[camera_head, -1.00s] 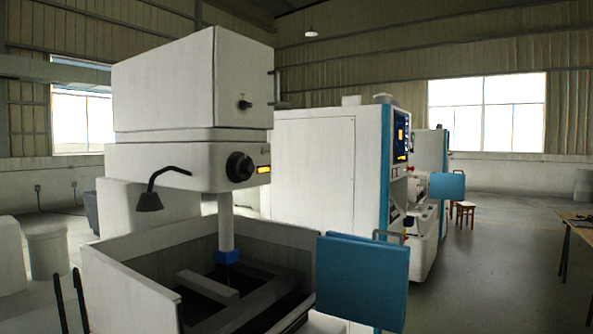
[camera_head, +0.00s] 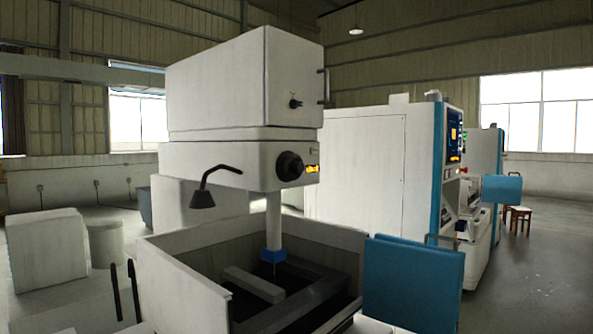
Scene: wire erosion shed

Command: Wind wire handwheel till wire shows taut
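A black round handwheel (camera_head: 290,166) sits on the front of the white machine head (camera_head: 222,163). A small lit yellow-orange display (camera_head: 312,169) is just right of it; its reading is too small to make out. A smaller black knob (camera_head: 295,104) is on the upper housing (camera_head: 245,85). A pale column (camera_head: 273,218) runs down from the head to a blue block (camera_head: 273,255) above the open tank. A thin wire seems to hang below the block; I cannot tell whether it is taut. My gripper is not in view.
The open tank (camera_head: 190,278) has a blue door panel (camera_head: 412,283) at its right front. A black lamp (camera_head: 203,198) hangs from the head's left side. White cabinets (camera_head: 355,165) stand behind right. Open floor (camera_head: 535,270) lies at the right.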

